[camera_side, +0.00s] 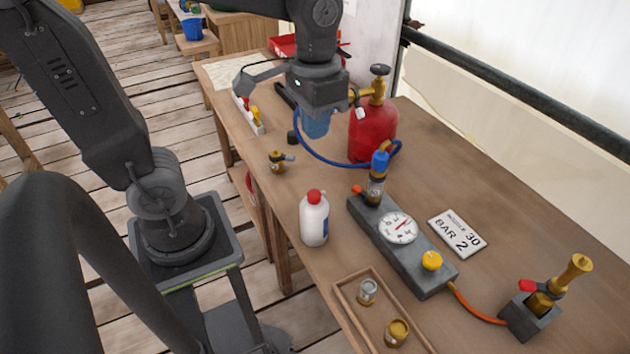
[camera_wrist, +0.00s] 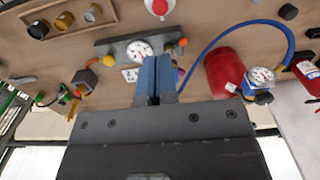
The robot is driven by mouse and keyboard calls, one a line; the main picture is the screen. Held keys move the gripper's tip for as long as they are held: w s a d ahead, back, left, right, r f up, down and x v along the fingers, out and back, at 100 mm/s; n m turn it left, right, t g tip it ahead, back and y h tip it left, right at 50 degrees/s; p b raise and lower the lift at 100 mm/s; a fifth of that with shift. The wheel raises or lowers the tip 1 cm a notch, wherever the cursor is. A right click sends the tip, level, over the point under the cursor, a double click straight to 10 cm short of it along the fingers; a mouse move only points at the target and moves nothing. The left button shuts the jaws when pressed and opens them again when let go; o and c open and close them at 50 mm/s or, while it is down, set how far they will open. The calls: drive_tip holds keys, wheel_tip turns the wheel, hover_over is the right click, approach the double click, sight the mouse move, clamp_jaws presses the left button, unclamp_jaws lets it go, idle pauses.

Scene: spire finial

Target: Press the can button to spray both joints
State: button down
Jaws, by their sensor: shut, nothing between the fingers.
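The white can with a red top (camera_side: 314,218) stands upright on the bench left of the grey gauge block (camera_side: 405,240). In the wrist view, its red top (camera_wrist: 160,7) shows at the top edge. The red gas cylinder (camera_side: 372,132) stands farther back; a blue hose (camera_side: 330,163) curves from near it to the blue fitting (camera_side: 380,160) on the block. In the wrist view, the hose (camera_wrist: 222,38) arches to the cylinder (camera_wrist: 222,74). My gripper (camera_side: 315,125) hangs above the bench, left of the cylinder and apart from the can. Its blue fingers (camera_wrist: 154,62) are shut and empty.
A wooden tray (camera_side: 345,315) with small metal pots is at the front. A white placard (camera_side: 457,232) lies right of the block. A small brass fitting (camera_side: 278,160) sits near the left edge.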

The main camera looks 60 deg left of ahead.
sight(314, 193)
wheel_tip(314, 193, down, 13)
drive_tip(key=shift+r, duration=0.1)
idle(0.3)
drive_tip(key=shift+s+f, duration=0.15)
drive_tip(key=shift+f, duration=1)
drive_tip(key=shift+r, duration=0.1)
wheel_tip(314, 193, up, 14)
drive_tip(key=shift+r, duration=0.1)
